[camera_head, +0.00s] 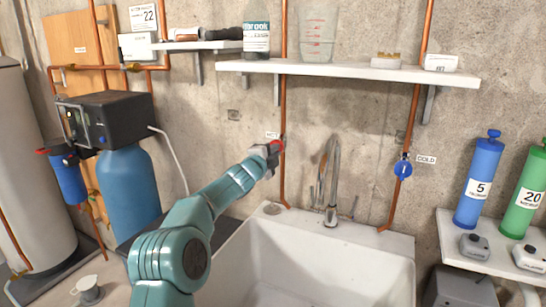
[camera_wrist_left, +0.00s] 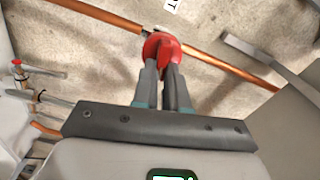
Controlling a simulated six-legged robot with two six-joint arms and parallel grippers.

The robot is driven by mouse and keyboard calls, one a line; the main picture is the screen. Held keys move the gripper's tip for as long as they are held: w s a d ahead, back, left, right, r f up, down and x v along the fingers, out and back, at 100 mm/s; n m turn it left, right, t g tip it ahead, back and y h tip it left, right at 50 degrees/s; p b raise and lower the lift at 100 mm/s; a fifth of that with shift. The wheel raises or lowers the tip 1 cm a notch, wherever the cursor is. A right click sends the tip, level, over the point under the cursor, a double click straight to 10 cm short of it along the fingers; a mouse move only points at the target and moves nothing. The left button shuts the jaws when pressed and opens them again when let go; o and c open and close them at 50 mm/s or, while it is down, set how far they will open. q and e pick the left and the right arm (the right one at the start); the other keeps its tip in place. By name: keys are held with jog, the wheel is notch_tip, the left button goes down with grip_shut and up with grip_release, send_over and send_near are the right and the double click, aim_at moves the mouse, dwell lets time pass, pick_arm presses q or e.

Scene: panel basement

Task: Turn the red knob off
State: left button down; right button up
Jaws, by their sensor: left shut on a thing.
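The red knob (camera_head: 277,145) sits on a vertical copper pipe on the wall, beside a label reading HOT. It also shows in the left wrist view (camera_wrist_left: 160,46), on the copper pipe. My left gripper (camera_head: 271,152) reaches it from the lower left. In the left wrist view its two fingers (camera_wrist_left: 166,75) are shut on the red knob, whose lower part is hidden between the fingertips. My right gripper is in neither view.
A white sink (camera_head: 300,265) with a metal faucet (camera_head: 331,180) lies below. A blue knob (camera_head: 403,168) labelled COLD is on the right pipe. A shelf (camera_head: 350,70) with containers hangs above. A blue tank (camera_head: 128,185) stands left.

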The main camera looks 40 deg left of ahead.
pick_arm(q)
jog(key=shift+m+b, duration=0.35)
jog(key=shift+m, duration=0.75)
jog(key=c, duration=1.2)
grip_release()
jog(key=shift+o, duration=0.2)
jog(key=shift+f, duration=0.1)
